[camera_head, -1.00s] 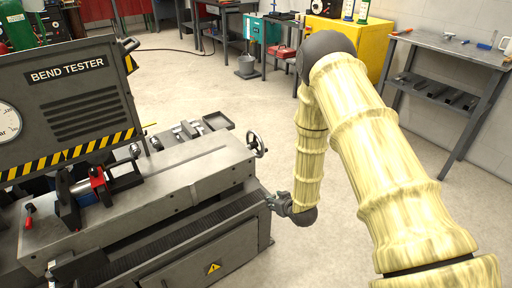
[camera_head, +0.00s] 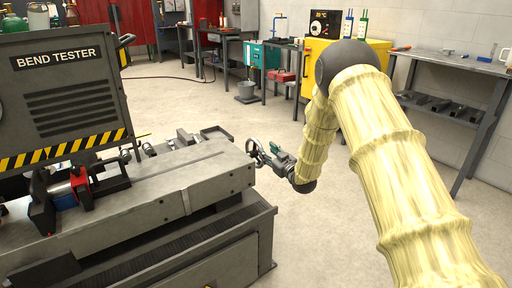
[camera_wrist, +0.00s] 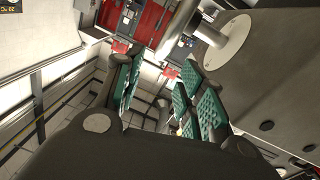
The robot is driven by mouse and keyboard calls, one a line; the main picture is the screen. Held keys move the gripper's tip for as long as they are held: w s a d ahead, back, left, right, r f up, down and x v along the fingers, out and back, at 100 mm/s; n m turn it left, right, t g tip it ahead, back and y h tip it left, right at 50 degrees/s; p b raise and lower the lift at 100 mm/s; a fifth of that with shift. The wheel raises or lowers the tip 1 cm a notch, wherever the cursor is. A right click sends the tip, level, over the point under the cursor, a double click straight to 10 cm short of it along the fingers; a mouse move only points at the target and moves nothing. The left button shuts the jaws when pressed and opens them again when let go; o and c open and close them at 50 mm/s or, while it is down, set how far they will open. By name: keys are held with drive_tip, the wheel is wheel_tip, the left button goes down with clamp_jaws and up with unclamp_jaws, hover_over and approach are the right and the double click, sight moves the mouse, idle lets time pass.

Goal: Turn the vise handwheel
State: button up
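The vise handwheel (camera_head: 254,151) is a small grey spoked wheel on the right end of the long grey vise body (camera_head: 205,180), in the head view. My gripper (camera_head: 272,157) is just right of the wheel, at about its height, its fingertips pointing toward it. Contact with the wheel cannot be made out. In the wrist view my gripper (camera_wrist: 158,90) is open, with green ridged pads apart and nothing seen between them. A pale round flange (camera_wrist: 226,45) with a short shaft on the grey body is beyond the right finger. The wheel's rim is not clear there.
The bend tester (camera_head: 65,90) stands behind the vise at left. A red and black fixture (camera_head: 75,187) sits on the vise bed. Floor right of the vise is clear.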

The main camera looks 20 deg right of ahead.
sight(259, 144)
drive_tip(key=b+x, duration=0.2)
drive_tip(key=x, duration=0.8)
drive_tip(key=shift+f, duration=0.1)
clamp_jaws()
